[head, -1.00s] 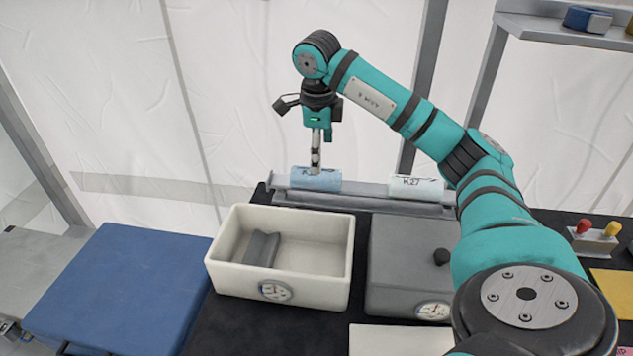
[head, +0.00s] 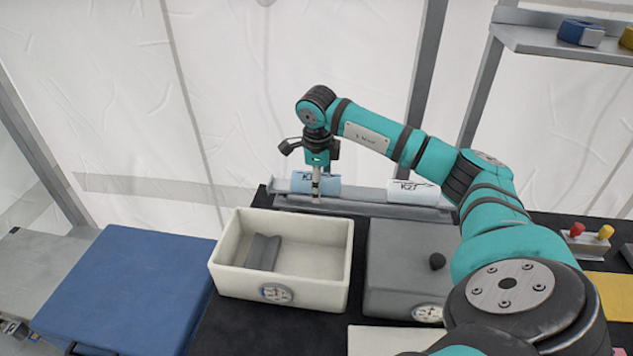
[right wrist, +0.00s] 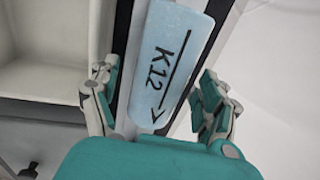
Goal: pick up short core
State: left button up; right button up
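A pale blue core (head: 329,183) lies on its side on a grey rack (head: 350,203). In the right wrist view the blue core (right wrist: 170,60) shows the marking K12 and an arrow. A white core (head: 412,190) marked K27 lies to its right on the same rack and looks slightly longer. My right gripper (head: 316,190) points down at the blue core. In the right wrist view its fingers (right wrist: 158,105) are spread, one on each side of the blue core, with gaps visible. My left gripper is out of view.
A cream open bin (head: 225,270) with a grey angled piece (head: 262,252) inside stands in front of the rack. A grey lidded box (head: 400,255) with a black knob is to its right. A blue case (head: 125,285) is at left, a shelf (head: 560,45) at upper right.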

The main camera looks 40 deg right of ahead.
jog(key=c, duration=1.4)
jog(key=shift+r, duration=0.15)
